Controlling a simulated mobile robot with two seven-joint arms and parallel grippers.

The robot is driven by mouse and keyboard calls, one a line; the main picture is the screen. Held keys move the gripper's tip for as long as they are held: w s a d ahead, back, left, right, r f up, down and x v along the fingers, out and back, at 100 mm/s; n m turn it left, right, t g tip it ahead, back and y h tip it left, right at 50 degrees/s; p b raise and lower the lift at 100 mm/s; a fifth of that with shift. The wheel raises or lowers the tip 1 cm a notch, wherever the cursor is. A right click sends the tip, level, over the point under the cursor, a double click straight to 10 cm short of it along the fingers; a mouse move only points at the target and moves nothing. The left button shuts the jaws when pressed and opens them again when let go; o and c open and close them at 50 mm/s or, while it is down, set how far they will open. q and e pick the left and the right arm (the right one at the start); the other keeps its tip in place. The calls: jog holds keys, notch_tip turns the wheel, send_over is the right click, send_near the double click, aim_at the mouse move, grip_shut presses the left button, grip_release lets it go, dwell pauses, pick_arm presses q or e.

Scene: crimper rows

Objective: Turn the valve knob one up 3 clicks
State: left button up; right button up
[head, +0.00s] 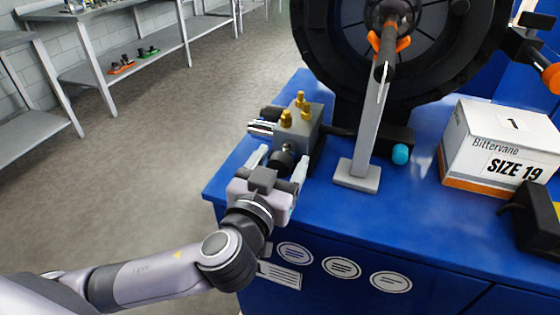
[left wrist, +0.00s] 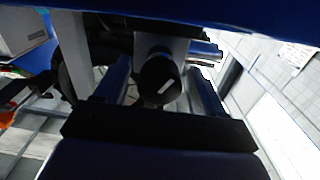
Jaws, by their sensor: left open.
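The valve knob (head: 283,160) is black and round, on the front of a grey valve block (head: 303,125) with several brass fittings on top. In the left wrist view the knob (left wrist: 160,78) faces me and carries a white pointer line, slanted up to the right. My left gripper (head: 279,171) is open, with one finger on each side of the knob. In the left wrist view the fingers (left wrist: 160,88) stand apart from the knob with a visible gap on both sides. My right gripper is not in view.
The block stands near the left edge of a blue bench (head: 410,215). A grey upright post (head: 362,150) and a large black wheel-like machine (head: 400,90) stand to the right and behind. A white box marked SIZE 19 (head: 470,140) is farther right. Grey shelves (head: 130,45) stand across the floor.

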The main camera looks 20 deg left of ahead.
pick_arm(q)
jog(key=c, duration=1.1)
jog(key=shift+o, duration=0.2)
